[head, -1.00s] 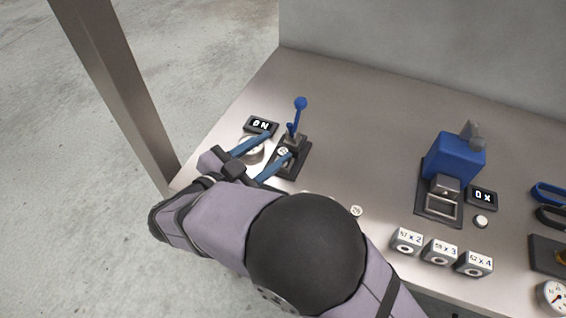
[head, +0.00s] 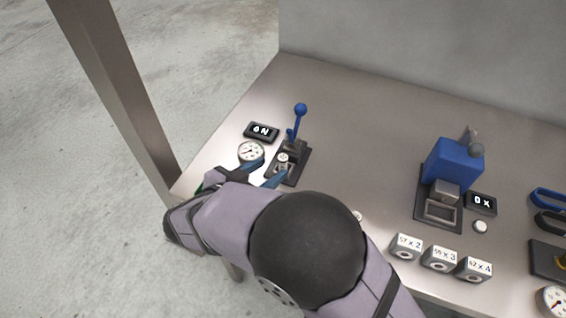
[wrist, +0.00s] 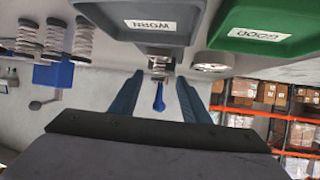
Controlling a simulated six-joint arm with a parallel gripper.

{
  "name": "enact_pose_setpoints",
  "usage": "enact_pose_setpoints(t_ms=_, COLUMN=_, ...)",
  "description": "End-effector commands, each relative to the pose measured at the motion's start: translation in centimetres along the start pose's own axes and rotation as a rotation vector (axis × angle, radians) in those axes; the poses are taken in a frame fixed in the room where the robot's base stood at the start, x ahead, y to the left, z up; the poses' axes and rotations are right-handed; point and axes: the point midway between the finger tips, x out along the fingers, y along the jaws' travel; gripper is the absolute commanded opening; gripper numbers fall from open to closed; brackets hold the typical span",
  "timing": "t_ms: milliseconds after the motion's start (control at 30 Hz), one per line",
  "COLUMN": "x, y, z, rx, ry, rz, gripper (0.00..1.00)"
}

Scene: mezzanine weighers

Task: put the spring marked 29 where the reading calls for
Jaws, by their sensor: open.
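In the head view, a spring with a white cap (head: 283,158) stands on the dark spring tester (head: 291,174) with the blue lever (head: 300,110). Its number is too small to read. The tester's display (head: 261,132) reads 0 N. My gripper (head: 259,171) is open just in front of the tester, apart from the spring. In the wrist view the lever's blue knob (wrist: 159,98) shows between the open fingers. A green tray marked GOOD (wrist: 262,28) and a grey tray (wrist: 142,18), its label apparently WORN, show at the top.
A round dial (head: 250,152) stands beside the tester. Several other springs (wrist: 54,38) show at left in the wrist view. A blue device (head: 453,163), its display (head: 481,202) and marked blocks (head: 439,257) stand to the right. The table's middle is clear.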

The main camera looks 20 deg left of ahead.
Motion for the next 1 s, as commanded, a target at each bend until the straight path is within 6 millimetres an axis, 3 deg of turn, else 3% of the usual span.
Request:
enact_pose_setpoints(t_ms=433, x=4.6, y=0.3, z=0.2, rx=0.0, ry=0.0, rz=0.003, gripper=0.43)
enact_pose_setpoints(t_ms=767, x=5.1, y=0.2, z=0.2, rx=0.0, ry=0.0, rz=-0.001, gripper=0.43)
enact_pose_setpoints(t_ms=933, x=5.1, y=0.2, z=0.2, rx=0.0, ry=0.0, rz=0.0, gripper=0.04)
enact_pose_setpoints(t_ms=1000, x=5.1, y=0.2, z=0.2, rx=0.0, ry=0.0, rz=0.0, gripper=0.0)
